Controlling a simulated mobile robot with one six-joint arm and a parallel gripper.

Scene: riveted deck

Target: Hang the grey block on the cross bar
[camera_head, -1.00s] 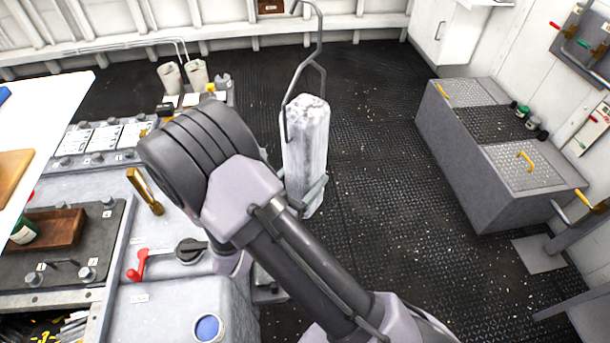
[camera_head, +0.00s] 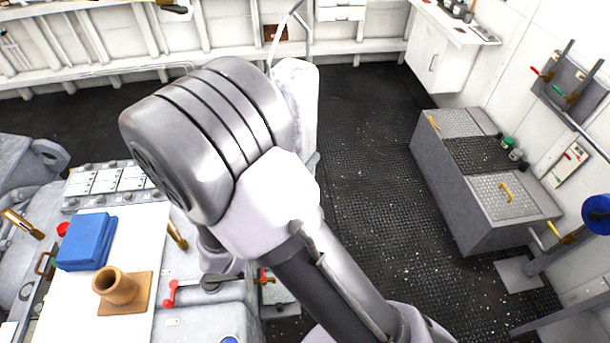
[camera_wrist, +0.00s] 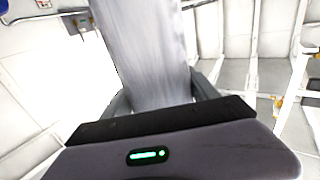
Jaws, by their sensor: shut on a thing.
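The grey block (camera_head: 303,90) is pale and long, and it stands upright in the head view behind my arm, which hides its lower left side. A thin bent wire hook (camera_head: 285,35) rises from its top, its upper part near the picture's edge. In the wrist view the block (camera_wrist: 150,45) fills the upper middle between my fingers. My gripper (camera_wrist: 160,98) is shut on it, holding it off the deck. In the head view my arm hides most of the gripper. I cannot clearly pick out the cross bar in either view.
A grey locker (camera_head: 480,175) with yellow handles stands at right. Beyond it are a bar-like fitting (camera_head: 587,135) and a blue disc (camera_head: 597,213). A white board (camera_head: 110,300) with a blue stack (camera_head: 86,243) is at lower left. Open dark deck (camera_head: 375,200) lies between.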

